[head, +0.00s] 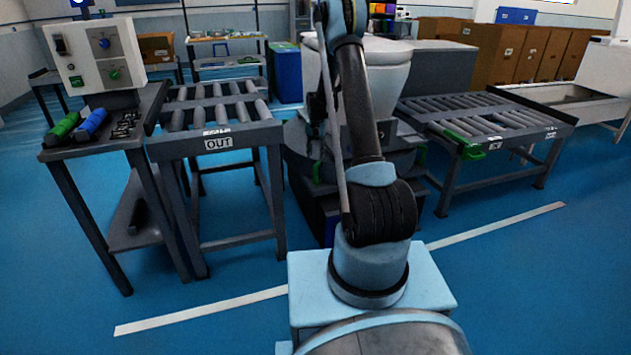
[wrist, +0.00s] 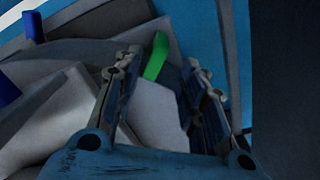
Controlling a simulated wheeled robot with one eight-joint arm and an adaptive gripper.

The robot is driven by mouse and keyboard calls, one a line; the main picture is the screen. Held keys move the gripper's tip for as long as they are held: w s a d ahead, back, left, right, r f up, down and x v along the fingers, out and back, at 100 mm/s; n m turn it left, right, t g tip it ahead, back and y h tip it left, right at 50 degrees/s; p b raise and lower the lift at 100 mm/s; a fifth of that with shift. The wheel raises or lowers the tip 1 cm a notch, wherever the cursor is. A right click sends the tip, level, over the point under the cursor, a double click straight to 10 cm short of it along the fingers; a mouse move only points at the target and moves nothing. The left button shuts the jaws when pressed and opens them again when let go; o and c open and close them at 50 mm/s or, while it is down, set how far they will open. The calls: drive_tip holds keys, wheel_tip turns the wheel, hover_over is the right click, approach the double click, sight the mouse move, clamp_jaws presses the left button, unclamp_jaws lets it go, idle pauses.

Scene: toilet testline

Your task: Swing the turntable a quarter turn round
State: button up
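The turntable (head: 300,140) is a dark, round stand between two roller tables, largely hidden behind my arm. A white toilet (head: 390,70) stands on it, also partly covered by my arm. A small green piece (head: 317,168) shows at the turntable's left side. My gripper cannot be made out in the head view. In the wrist view my gripper (wrist: 160,65) has its two fingers apart. A green upright bar (wrist: 157,55) shows between and beyond the fingertips, against pale grey surfaces. I cannot tell whether either finger touches it.
The OUT roller table (head: 225,130) stands left of the turntable, another roller table (head: 485,125) right. A control box (head: 95,55) and green and blue cylinders (head: 92,122) sit on a side stand at far left. A blue bin (head: 285,72) stands behind. Blue floor in front is clear.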

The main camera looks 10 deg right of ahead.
sight(316, 178)
wheel_tip(316, 178, down, 15)
drive_tip(key=shift+r, duration=0.1)
idle(0.5)
clamp_jaws()
